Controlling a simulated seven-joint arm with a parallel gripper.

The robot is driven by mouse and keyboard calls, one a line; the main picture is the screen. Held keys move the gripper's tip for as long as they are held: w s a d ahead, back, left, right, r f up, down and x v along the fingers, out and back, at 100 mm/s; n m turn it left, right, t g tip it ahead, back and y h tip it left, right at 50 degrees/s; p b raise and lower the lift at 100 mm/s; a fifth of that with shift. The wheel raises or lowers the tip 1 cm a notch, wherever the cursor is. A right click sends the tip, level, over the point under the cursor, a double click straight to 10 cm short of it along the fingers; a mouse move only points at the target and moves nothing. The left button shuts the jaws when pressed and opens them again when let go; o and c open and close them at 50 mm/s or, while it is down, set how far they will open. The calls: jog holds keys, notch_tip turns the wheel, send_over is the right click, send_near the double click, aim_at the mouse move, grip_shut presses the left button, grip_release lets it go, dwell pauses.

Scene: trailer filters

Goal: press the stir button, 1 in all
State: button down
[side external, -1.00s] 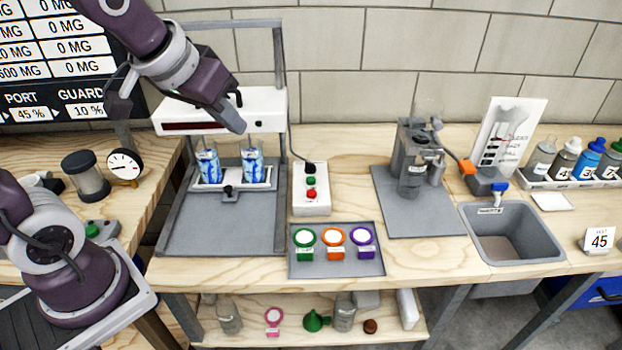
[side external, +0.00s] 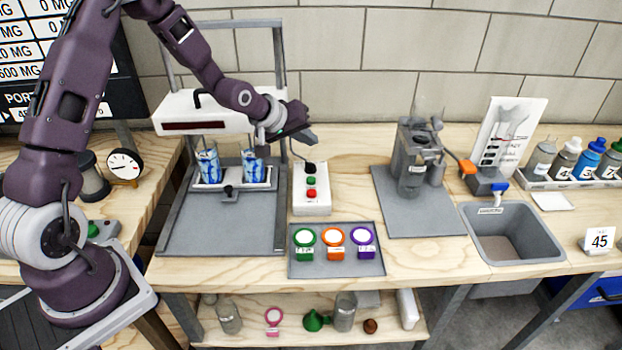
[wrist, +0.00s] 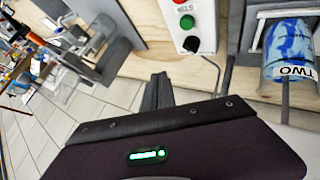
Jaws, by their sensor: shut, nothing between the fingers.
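A white control box (side external: 311,203) stands on the bench to the right of the stirring stand. It carries a black knob (side external: 310,168) at the back, a green button (side external: 311,181) and a red button (side external: 312,194). In the wrist view the green button (wrist: 187,21) is at the top, beside a small label that seems to read STIR. My gripper (side external: 312,138) is shut and empty, in the air above and behind the box, apart from the buttons. In the wrist view my gripper (wrist: 158,92) shows below the box.
Two blue-marbled cups (side external: 208,168) sit in a holder under the stand's white head (side external: 215,110), close left of my gripper. A grey tray (side external: 336,268) with green, orange and purple tubs lies in front of the box. A grey machine (side external: 414,160) stands to the right.

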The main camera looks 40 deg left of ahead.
aim_at(308, 181)
jog(key=shift+f, duration=4.4)
jog(key=shift+f, duration=0.4)
jog(key=shift+f, duration=0.55)
jog(key=shift+r, duration=0.95)
